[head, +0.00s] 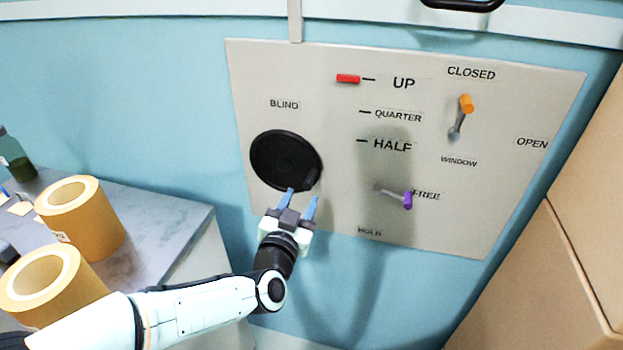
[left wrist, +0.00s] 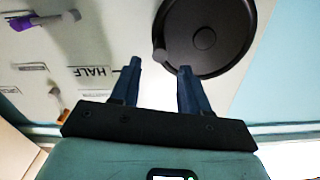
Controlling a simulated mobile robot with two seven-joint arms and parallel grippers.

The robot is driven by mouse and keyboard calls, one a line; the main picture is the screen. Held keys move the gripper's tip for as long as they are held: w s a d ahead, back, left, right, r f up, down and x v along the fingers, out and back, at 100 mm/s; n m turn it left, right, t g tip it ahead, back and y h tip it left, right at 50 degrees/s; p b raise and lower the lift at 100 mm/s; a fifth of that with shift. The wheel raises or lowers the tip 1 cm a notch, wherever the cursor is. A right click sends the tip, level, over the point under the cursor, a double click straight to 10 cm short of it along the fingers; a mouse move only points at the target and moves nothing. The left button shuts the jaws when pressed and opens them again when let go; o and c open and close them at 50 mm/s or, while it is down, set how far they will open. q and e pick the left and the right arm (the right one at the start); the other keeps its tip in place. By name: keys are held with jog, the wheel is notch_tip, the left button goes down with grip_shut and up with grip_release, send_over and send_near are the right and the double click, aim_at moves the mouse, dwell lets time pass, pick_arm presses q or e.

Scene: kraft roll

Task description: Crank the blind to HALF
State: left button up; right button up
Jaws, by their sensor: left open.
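The black round blind crank (head: 280,158) is on the left of the grey panel (head: 330,215), under the label BLIND. It also shows in the left wrist view (left wrist: 222,55). Its small handle knob (left wrist: 159,55) sits at the disc's edge, and in that view it appears between my fingertips. My left gripper (head: 302,195) is open, just below the disc's lower right edge; I cannot tell whether it touches the knob. The red marker (head: 348,78) is level with UP; the HALF mark (head: 392,145) is lower. My right gripper is out of view.
A purple-tipped lever (head: 407,200) points to FREE, with HOLD below. An orange-tipped window lever (head: 466,104) is near CLOSED. Two kraft rolls (head: 88,228) (head: 62,292) and a dark green bottle (head: 20,168) stand on the grey counter (head: 165,225) at left. Tan cabinets (head: 560,260) are at right.

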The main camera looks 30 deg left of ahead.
aim_at(315, 170)
pick_arm(q)
jog(key=p+x, duration=0.1)
jog(key=x, duration=0.7)
jog(key=shift+w, duration=0.2)
grip_shut()
